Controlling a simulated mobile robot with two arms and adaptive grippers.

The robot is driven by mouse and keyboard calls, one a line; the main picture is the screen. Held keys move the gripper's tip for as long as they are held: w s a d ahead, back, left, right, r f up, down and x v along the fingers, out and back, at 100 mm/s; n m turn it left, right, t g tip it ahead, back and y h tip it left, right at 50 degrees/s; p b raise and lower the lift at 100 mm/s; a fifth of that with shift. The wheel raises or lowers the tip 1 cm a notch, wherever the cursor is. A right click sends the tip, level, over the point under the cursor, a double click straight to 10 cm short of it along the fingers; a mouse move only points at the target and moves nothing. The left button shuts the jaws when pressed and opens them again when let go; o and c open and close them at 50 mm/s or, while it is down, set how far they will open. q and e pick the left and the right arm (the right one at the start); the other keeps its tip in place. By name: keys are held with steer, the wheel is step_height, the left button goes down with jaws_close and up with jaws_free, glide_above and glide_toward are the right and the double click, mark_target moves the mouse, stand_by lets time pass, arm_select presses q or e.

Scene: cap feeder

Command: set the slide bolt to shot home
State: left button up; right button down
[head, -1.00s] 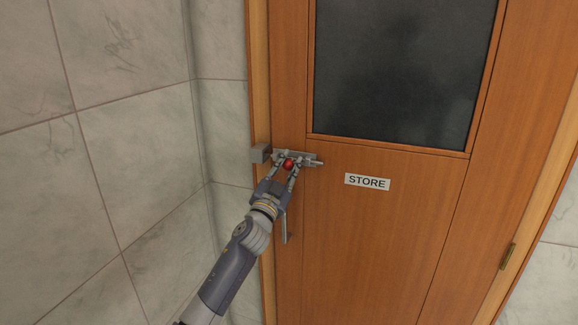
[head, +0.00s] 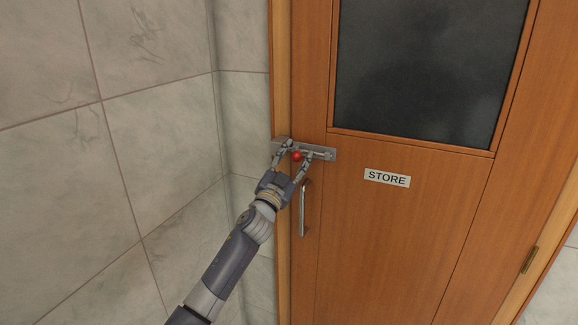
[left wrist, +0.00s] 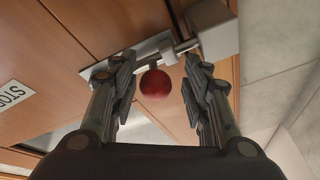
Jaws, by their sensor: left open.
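The slide bolt (head: 325,154) is a grey bar on a plate on the wooden door. Its red knob (head: 297,156) also shows in the left wrist view (left wrist: 157,84). In the left wrist view the bolt's rod (left wrist: 179,50) runs from the plate to the grey keeper block (left wrist: 213,33) on the frame and meets it; how deep it goes in is hidden. My left gripper (head: 298,150) is open, with one finger on each side of the knob and a gap to it. My right gripper is not in view.
The door handle (head: 304,210) hangs just below the bolt, to the right of my left gripper. A STORE sign (head: 387,178) and a dark window (head: 430,65) are on the door. A tiled wall (head: 150,130) stands close on the left.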

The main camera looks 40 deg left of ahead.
arm_select(q)
steer(key=v, duration=1.1)
steer(key=shift+s, duration=0.4)
steer(key=shift+f, duration=0.25)
step_height(320, 180, down, 23)
steer(key=d+n+g, duration=0.1)
steer(key=g, duration=0.4)
steer(key=s+d+f+g+h, duration=0.1)
steer(key=s+d+f+g, duration=0.15)
steer(key=f, duration=0.55)
steer(key=s+d+f+g+b, duration=0.1)
steer(key=s+f, duration=0.2)
steer(key=f, duration=0.5)
steer(key=s+d+f+g+h, duration=0.1)
steer(key=s+d+f+g, duration=0.1)
steer(key=f, duration=0.6)
steer(key=s+d+f+g+h+b, duration=0.1)
steer(key=s+d+f+g, duration=0.3)
steer(key=s+f, duration=0.9)
steer(key=s+d+f+g+h, duration=0.1)
steer(key=s+d+f+g, duration=0.35)
steer(key=s+f, duration=0.8)
steer(key=s+d+f, duration=0.1)
steer(key=s+d, duration=0.2)
steer(key=s, duration=0.5)
steer(key=s+d+f+g, duration=0.1)
steer(key=s+d, duration=0.2)
steer(key=s, duration=0.5)
steer(key=shift+s+f+g+h+b, duration=0.25)
steer(key=shift+g+h+b, duration=0.05)
